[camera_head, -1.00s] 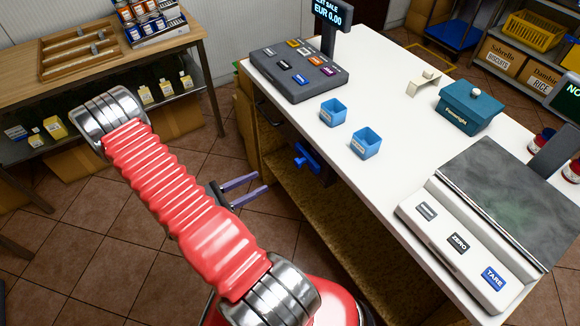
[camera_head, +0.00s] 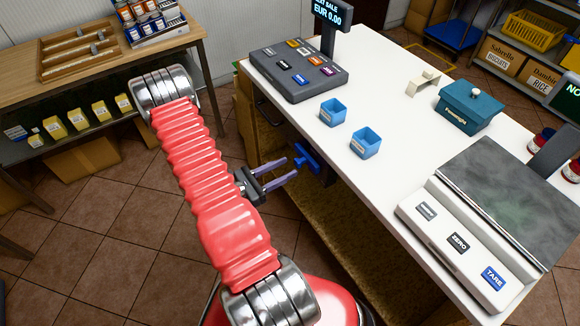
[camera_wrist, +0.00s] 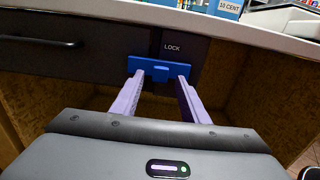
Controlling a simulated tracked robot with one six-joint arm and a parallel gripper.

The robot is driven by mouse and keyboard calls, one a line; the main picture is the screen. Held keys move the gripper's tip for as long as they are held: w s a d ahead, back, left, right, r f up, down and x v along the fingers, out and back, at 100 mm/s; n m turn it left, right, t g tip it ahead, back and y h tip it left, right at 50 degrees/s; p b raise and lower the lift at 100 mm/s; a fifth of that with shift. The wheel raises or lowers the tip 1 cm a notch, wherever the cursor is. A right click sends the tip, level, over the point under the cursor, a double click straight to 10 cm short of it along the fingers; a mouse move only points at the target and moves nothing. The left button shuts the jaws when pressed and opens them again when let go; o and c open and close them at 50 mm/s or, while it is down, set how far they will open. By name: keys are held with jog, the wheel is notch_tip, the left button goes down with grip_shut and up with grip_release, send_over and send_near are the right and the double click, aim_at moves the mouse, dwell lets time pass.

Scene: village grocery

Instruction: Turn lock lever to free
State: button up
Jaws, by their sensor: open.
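The blue lock lever (camera_head: 306,157) sits on the counter's front, under the white top. In the wrist view the lever (camera_wrist: 158,68) shows as a blue bar lying across, below the word LOCK on a dark panel. My gripper (camera_head: 291,167) is open, its two purple fingers pointing at the lever. In the wrist view the fingertips of my gripper (camera_wrist: 160,74) are at the lever's lower edge, one near each end. I cannot tell whether they touch it.
A dark drawer with a black handle (camera_wrist: 40,41) is left of the lever. The white counter top (camera_head: 400,165) overhangs just above. Blue coin cups (camera_head: 333,113) stand near its edge. Below the lever is an open shelf space.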

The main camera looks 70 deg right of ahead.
aim_at(302, 160)
jog(key=shift+x, duration=1.4)
jog(key=shift+c, duration=0.2)
grip_shut()
